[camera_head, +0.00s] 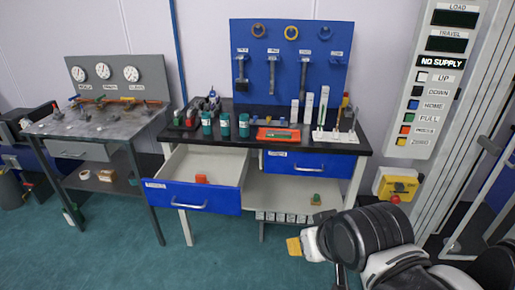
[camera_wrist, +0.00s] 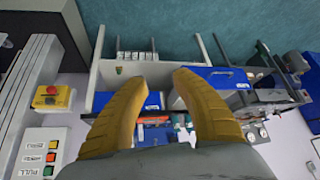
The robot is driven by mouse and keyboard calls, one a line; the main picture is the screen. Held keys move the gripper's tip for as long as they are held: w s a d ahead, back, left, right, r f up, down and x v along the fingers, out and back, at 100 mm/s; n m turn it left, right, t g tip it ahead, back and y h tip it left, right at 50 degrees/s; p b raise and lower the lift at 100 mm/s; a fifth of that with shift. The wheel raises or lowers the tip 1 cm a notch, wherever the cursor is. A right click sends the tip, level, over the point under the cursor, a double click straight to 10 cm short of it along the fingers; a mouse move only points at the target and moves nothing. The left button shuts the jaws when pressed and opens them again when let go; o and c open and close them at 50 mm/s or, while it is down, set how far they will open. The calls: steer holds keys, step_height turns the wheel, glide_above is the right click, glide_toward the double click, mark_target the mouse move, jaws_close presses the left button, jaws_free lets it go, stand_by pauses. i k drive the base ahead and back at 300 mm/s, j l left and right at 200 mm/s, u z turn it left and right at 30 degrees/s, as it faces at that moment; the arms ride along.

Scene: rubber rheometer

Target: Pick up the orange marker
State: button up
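No object can be told for certain as the orange marker. Slim upright tools, one with a red-orange part, stand in a white holder (camera_head: 335,137) at the right end of the black workbench (camera_head: 345,148). They are too small to identify. My gripper (camera_head: 294,246) is low in front of the bench's right side, away from the holder. In the wrist view its two yellow fingers (camera_wrist: 160,84) are spread apart with nothing held between them. The bench shows upside down beyond them.
The left blue drawer (camera_head: 190,198) is pulled out, with a red-orange block (camera_head: 201,179) inside. The right drawer (camera_head: 295,162) looks closed. A tall control panel (camera_head: 428,75) stands right. Floor in front is clear.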

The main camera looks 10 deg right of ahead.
mark_target(201, 178)
steer(key=i+l, duration=0.15)
steer(key=i, duration=0.35)
steer(key=i+l, duration=0.15)
steer(key=i, duration=0.4)
steer(key=i+l+u, duration=0.1)
steer(key=i, duration=0.4)
